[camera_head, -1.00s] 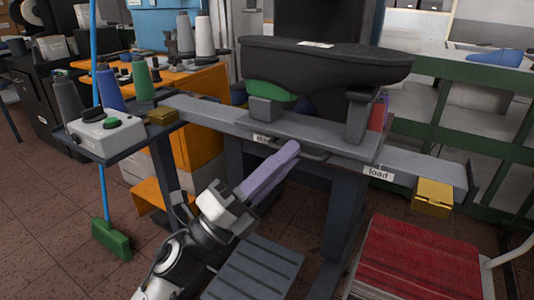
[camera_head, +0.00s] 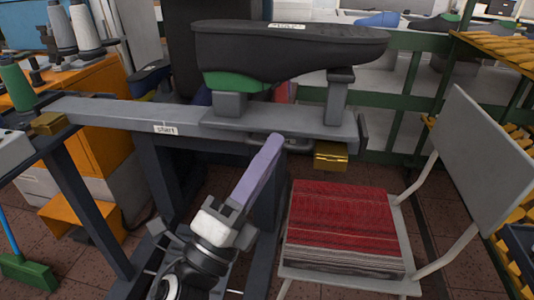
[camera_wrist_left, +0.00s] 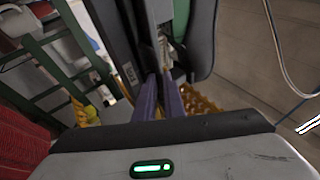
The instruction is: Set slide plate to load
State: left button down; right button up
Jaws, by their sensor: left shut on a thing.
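The grey slide plate (camera_head: 285,125) sits at the right end of the long grey rail (camera_head: 110,113) and carries a large black shoe last (camera_head: 290,52) on two grey posts. A "start" label (camera_head: 165,129) shows on the rail to the left of the plate; no "load" label shows now. My left gripper (camera_head: 275,142), with long lavender fingers, is shut at the handle (camera_head: 295,141) under the plate's front edge. Its fingers (camera_wrist_left: 172,98) also show in the left wrist view, where the grip itself is hard to make out. My right gripper is not in view.
A yellow block (camera_head: 331,155) is at the rail's right end, and another (camera_head: 48,123) at its left. A chair with a red striped seat (camera_head: 343,220) stands close at the front right. A green shoe part (camera_head: 235,82) lies under the last. Orange cabinets stand left.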

pick_arm(q)
jog(key=shift+s+d, duration=0.1)
jog(key=shift+d, duration=0.1)
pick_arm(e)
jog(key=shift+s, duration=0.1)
pick_arm(q)
jog(key=c, duration=1.8)
grip_release()
jog(key=shift+d, duration=0.1)
jog(key=shift+c, duration=0.2)
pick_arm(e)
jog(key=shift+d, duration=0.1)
pick_arm(q)
jog(key=b+v, duration=0.2)
jog(key=v, duration=0.8)
jog(key=shift+a, duration=0.2)
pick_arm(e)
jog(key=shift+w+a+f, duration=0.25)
pick_arm(q)
jog(key=shift+f, duration=0.1)
